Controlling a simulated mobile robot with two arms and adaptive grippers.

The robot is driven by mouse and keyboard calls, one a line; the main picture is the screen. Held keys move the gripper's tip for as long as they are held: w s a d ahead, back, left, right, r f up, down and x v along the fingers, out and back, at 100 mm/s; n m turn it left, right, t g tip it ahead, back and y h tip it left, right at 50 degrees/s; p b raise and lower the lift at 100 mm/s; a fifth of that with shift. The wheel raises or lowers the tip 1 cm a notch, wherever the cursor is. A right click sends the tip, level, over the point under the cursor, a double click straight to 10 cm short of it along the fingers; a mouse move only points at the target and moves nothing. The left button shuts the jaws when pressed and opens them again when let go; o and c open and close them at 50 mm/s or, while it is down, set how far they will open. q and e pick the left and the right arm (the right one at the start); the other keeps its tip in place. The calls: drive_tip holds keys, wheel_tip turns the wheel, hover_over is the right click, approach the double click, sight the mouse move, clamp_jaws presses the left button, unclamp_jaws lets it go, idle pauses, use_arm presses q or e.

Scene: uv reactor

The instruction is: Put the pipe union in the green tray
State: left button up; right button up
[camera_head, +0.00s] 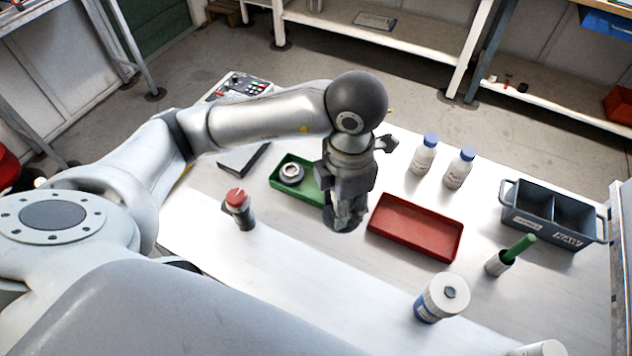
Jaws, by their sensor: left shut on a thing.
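My left gripper (346,212) points down between the green tray and the red tray, shut on a dark round part (341,226). The fingers hide much of this part; it looks like the pipe union, though I cannot be sure. Its height above the table is hard to tell. The green tray (275,180) is on the table just left of the gripper, its right end partly hidden behind the gripper. A grey metal ring-shaped part (291,173) lies inside the green tray. My right gripper is not in view.
A red tray (415,228) sits right of the gripper, empty. Two blue-capped bottles (424,155), a dark divided bin (550,215), a green-handled tool in a holder (510,256) and a white jar (442,298) stand further right.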

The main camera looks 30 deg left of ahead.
use_arm(q)
drive_tip(key=w+a+f+p, duration=0.1)
drive_tip(key=w+a+f, duration=0.1)
drive_tip(key=w+f, duration=0.1)
drive_tip(key=w+a+f+p, duration=0.1)
drive_tip(key=w+a+f, duration=0.2)
drive_tip(key=w, duration=0.1)
drive_tip(key=w+a+f+p, duration=0.1)
drive_tip(key=w+a+f, duration=0.1)
drive_tip(key=w, duration=0.1)
drive_tip(key=shift+w+a+f, duration=0.2)
drive_tip(key=shift+a+f, duration=0.15)
drive_tip(key=shift+f, duration=0.05)
drive_tip(key=shift+w+a+f, duration=0.2)
drive_tip(key=shift+w+f, duration=0.1)
drive_tip(key=shift+f, duration=0.1)
wheel_tip(320, 180, down, 3)
drive_tip(key=shift+r+p, duration=0.1)
drive_tip(key=shift+p, duration=1.05)
drive_tip(key=shift+f, duration=0.25)
drive_tip(key=shift+w, duration=0.1)
drive_tip(key=shift+f, duration=0.1)
